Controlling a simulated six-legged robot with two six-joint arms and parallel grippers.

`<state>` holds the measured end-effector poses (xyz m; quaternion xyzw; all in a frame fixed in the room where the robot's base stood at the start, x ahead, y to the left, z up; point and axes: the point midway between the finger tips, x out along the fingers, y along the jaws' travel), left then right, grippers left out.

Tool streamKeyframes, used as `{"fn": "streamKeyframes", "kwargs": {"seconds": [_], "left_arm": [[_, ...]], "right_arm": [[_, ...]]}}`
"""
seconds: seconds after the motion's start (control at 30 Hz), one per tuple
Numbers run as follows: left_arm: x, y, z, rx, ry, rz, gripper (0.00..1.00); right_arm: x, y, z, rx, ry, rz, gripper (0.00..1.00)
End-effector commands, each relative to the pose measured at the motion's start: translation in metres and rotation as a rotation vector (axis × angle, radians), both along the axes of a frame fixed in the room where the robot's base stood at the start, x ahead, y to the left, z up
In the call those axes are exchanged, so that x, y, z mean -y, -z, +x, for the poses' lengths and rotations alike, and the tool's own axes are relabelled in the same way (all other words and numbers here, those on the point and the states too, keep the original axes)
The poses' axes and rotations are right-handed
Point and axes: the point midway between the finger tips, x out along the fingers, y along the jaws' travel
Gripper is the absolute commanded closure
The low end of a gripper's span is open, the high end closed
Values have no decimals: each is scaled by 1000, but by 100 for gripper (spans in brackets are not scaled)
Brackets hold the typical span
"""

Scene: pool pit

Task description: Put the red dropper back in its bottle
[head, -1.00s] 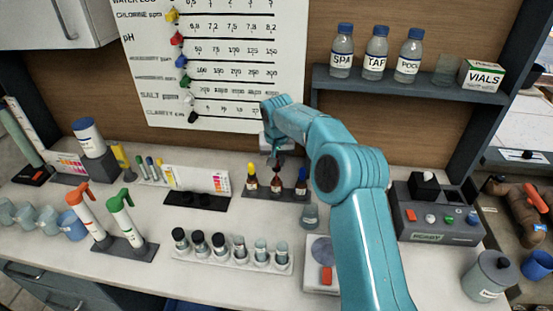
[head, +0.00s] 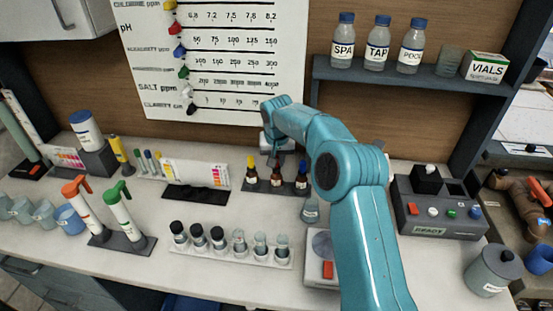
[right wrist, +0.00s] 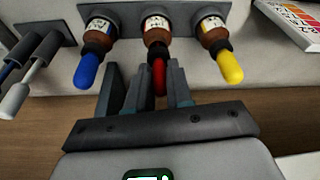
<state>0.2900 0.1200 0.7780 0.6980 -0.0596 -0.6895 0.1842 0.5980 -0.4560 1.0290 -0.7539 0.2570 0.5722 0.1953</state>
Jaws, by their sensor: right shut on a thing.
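The red dropper (right wrist: 158,72) is at the middle brown bottle (right wrist: 157,27) of the three in the right wrist view. Its black collar meets the bottle's neck, and it looks in line with the bottle; how fully it is seated I cannot tell. My right gripper (right wrist: 146,80) is shut on the red dropper, with its fingers on both sides of the bulb. In the head view my right gripper (head: 277,152) is over the middle bottle (head: 276,178) and hides most of the dropper. My left gripper is out of both views.
The yellow dropper (right wrist: 229,66) and blue dropper (right wrist: 87,70) stand in the bottles on either side, close to my fingers. A vial rack (head: 230,251) is in front. A grey READY device (head: 437,212) is at right. The wall chart (head: 215,60) is behind.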

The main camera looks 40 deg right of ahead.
Motion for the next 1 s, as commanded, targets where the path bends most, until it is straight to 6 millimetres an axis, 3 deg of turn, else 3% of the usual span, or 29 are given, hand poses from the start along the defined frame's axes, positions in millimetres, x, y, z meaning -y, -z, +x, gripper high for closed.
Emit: {"fn": "streamKeyframes", "kwargs": {"seconds": [1.0], "left_arm": [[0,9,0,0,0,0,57]], "right_arm": [[0,12,0,0,0,0,86]]}}
